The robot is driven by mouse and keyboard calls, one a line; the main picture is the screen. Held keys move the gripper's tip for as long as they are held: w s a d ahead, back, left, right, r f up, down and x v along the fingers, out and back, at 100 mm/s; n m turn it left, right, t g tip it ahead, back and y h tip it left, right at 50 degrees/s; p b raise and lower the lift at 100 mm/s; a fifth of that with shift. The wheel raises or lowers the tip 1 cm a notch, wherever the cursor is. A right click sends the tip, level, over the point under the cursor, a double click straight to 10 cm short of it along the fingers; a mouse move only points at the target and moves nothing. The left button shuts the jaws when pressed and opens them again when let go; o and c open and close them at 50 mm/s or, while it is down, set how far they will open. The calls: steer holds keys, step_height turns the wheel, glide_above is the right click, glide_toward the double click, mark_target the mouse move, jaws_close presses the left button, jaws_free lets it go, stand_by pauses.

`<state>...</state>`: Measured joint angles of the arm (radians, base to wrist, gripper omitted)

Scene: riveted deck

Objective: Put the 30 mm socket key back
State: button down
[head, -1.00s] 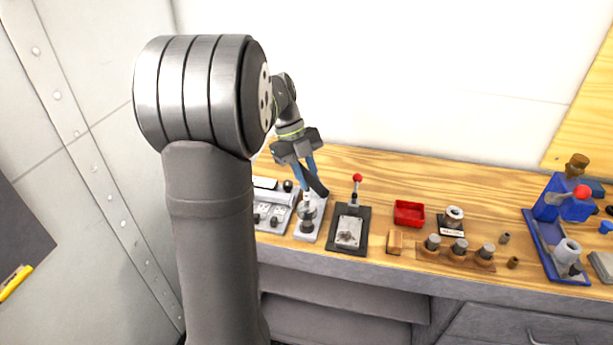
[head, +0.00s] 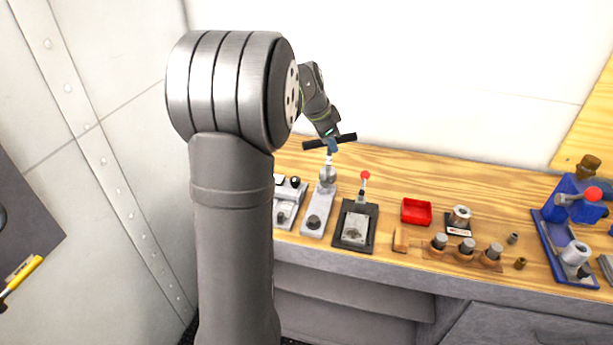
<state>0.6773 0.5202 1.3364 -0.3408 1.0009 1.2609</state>
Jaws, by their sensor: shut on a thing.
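My gripper (head: 332,147) has blue fingers and is shut on the socket key. The key has a long black crossbar (head: 345,138) at the top, a pale shaft and a rounded silver lower end (head: 327,179). It hangs roughly upright, its lower end in front of or over the far part of a light grey plate fixture (head: 318,207). A dark round seat or knob (head: 313,222) sits at the near end of that plate, apart from the key in the picture. I cannot tell whether the key touches the plate. No size marking is readable.
Right of the plate stand a dark fixture with a red-knobbed lever (head: 365,176), a red tray (head: 416,221), a ringed part (head: 459,217), a wooden rack with silver cylinders (head: 463,257) and a blue press (head: 546,229). Left is a grey device (head: 284,215). The wood behind is clear.

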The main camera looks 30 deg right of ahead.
steer(key=w+d+r+n+t+y, duration=0.1)
steer(key=w+d+r+n+t, duration=0.15)
steer(key=d+n, duration=0.35)
steer(key=w+a+f, duration=0.5)
steer(key=w+f, duration=0.6)
steer(key=shift+a+n, duration=0.25)
steer(key=shift+n, duration=0.15)
steer(key=shift+f, duration=0.2)
steer(key=c, duration=1.3)
jaws_free()
steer(key=shift+o, duration=0.2)
steer(key=v, duration=1.2)
steer(key=shift+s+d+r, duration=0.1)
